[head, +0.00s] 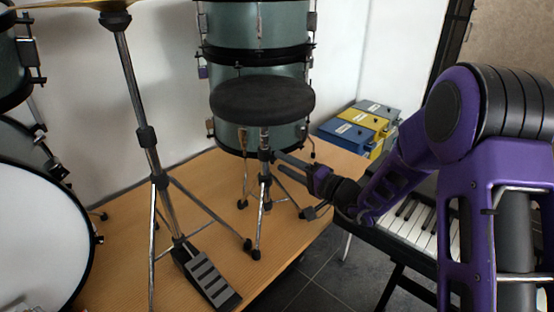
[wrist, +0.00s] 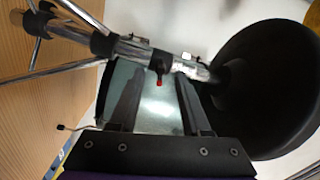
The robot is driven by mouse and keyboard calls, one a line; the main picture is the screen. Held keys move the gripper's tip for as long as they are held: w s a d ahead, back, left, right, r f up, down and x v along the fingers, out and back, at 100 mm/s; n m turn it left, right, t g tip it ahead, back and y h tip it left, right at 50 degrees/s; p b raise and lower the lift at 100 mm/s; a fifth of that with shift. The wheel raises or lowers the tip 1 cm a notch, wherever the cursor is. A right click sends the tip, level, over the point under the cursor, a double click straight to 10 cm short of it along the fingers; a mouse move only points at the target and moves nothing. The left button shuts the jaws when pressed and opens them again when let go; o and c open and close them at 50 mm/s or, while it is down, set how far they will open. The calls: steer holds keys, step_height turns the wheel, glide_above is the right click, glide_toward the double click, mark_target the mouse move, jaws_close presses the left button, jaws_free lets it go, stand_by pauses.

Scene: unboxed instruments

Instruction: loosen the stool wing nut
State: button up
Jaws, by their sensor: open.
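The stool has a round black seat (head: 262,101) on a chrome post with tripod legs, standing on the wooden platform. In the wrist view the seat (wrist: 275,85) is at the right and the post (wrist: 128,48) runs across the top. A small dark fitting with a red tip (wrist: 158,78), perhaps the wing nut, sticks out from the post's collar; its wing shape is not clear. My gripper (head: 279,161) is open beside the post, below the seat. In the wrist view the fitting lies between the fingertips of my gripper (wrist: 160,80), with a gap on each side.
A green drum (head: 258,32) stands behind the stool. A cymbal stand (head: 147,138) and a pedal (head: 208,278) are to its left. Blue and yellow cases (head: 362,125) are behind at the right. A keyboard (head: 410,222) lies below my arm.

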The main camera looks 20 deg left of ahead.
steer(key=shift+v, duration=2.4)
steer(key=shift+w, duration=0.1)
